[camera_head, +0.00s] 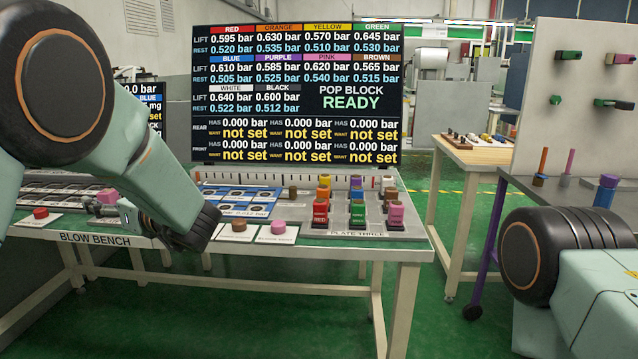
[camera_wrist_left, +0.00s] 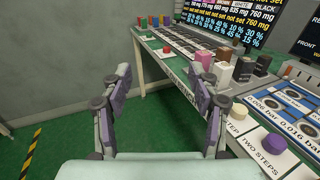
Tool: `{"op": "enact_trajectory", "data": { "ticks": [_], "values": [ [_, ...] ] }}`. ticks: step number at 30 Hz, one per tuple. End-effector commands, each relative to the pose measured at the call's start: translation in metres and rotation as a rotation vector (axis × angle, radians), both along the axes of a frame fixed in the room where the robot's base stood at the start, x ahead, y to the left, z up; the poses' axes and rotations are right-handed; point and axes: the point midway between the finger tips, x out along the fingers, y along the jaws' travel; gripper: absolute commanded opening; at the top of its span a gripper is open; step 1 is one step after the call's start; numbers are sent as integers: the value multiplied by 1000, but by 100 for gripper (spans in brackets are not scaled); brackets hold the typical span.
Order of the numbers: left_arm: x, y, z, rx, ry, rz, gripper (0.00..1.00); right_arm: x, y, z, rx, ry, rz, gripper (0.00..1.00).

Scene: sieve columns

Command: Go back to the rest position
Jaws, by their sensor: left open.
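My left gripper (camera_head: 128,212) hangs low at the front left of the blow bench (camera_head: 412,250), under my bent left arm. In the left wrist view the left gripper (camera_wrist_left: 160,72) has its two fingers spread wide with nothing between them. Bare green floor and the bench's left part show beyond the fingertips. The right finger overlaps the bench edge in the picture; I cannot tell whether they touch. Part of my right arm shows at the lower right of the head view, and its gripper is out of view.
The bench carries a red button (camera_head: 41,212), a brown button (camera_head: 239,225), a pink button (camera_head: 278,227) and several coloured blocks. A dark display (camera_head: 297,95) stands behind. A wooden table (camera_head: 470,150) and a grey panel (camera_head: 580,90) stand right. Green floor (camera_head: 330,330) is clear in front.

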Motion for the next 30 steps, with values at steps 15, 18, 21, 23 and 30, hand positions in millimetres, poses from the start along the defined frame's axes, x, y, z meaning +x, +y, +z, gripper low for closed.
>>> {"op": "enact_trajectory", "data": {
  "ticks": [15,18,21,23,30],
  "values": [
    [20,-14,-14,301,553,-145,61,0,0,0,0,0,0,0],
    [23,-22,-27,440,755,-220,61,0,0,1,0,0,0,0],
    [22,-32,-54,614,1002,-317,61,0,0,-2,0,1,0,0],
    [20,-38,-76,727,1152,-381,61,0,0,-4,0,1,0,0],
    [-20,-68,-194,1253,1717,-708,61,0,0,-18,0,0,0,0]
  ]
}}
